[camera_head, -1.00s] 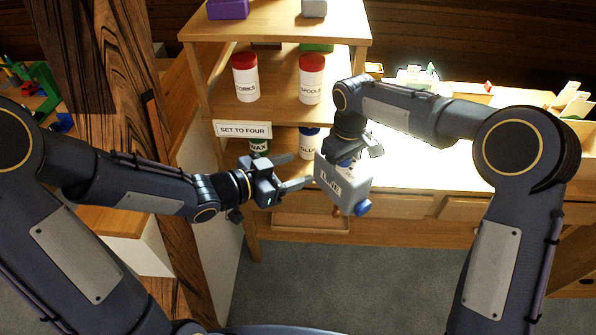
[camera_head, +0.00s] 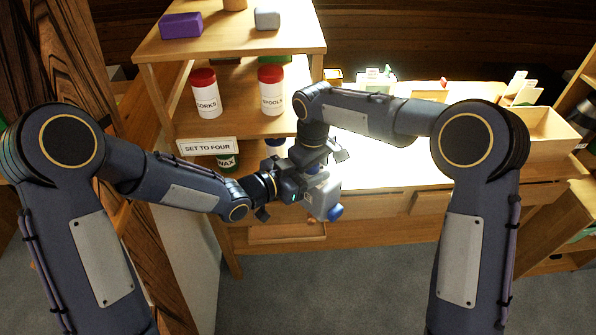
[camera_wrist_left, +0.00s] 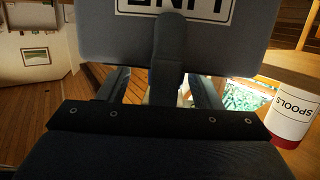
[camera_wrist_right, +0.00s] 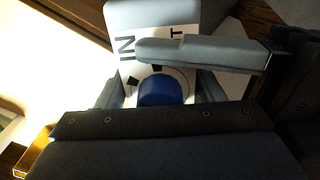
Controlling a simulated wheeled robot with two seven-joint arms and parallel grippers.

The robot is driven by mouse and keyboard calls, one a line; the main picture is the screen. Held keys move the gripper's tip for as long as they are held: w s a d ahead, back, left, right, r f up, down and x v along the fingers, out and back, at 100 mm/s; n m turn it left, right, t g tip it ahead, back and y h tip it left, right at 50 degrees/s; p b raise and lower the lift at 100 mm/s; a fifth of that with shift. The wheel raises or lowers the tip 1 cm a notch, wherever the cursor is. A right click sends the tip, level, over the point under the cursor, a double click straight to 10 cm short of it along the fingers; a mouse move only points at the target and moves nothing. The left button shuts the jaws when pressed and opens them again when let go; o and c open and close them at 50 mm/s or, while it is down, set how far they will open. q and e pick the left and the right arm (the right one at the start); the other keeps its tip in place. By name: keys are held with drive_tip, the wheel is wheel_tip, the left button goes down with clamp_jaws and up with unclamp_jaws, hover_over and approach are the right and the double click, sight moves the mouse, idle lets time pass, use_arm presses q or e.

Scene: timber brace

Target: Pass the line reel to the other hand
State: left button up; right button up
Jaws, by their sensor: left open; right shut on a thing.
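The line reel, a grey box with a white label and blue knobs (camera_head: 325,203), hangs below my right gripper (camera_head: 318,160), which is shut on it. My left gripper (camera_head: 303,186) is open and has come up to the reel's left side. In the left wrist view the reel (camera_wrist_left: 105,42) fills the top, its label upside down, with a dark finger in front of it. In the right wrist view the reel (camera_wrist_right: 150,15) shows part of its label and a blue knob, with a grey finger across its face. I cannot tell whether the left fingers touch it.
A wooden shelf (camera_head: 230,45) stands behind on the left, holding a corks jar (camera_head: 207,95), a spools jar (camera_head: 271,90) and a wax jar (camera_head: 228,161). A set-to-four sign (camera_head: 207,147) is on it. A bright workbench (camera_head: 400,165) lies behind the reel. Open floor lies in front.

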use_arm(q)
drive_tip(key=shift+w+d, duration=0.1)
drive_tip(key=shift+c, duration=0.5)
drive_tip(key=c, duration=1)
drive_tip(key=shift+d, duration=0.1)
drive_tip(key=shift+c, duration=0.6)
use_arm(e)
drive_tip(key=o, duration=1.2)
wheel_tip(320, 180, up, 11)
drive_tip(key=shift+r, duration=0.1)
drive_tip(key=shift+d+r, duration=0.1)
drive_tip(key=shift+r, duration=0.4)
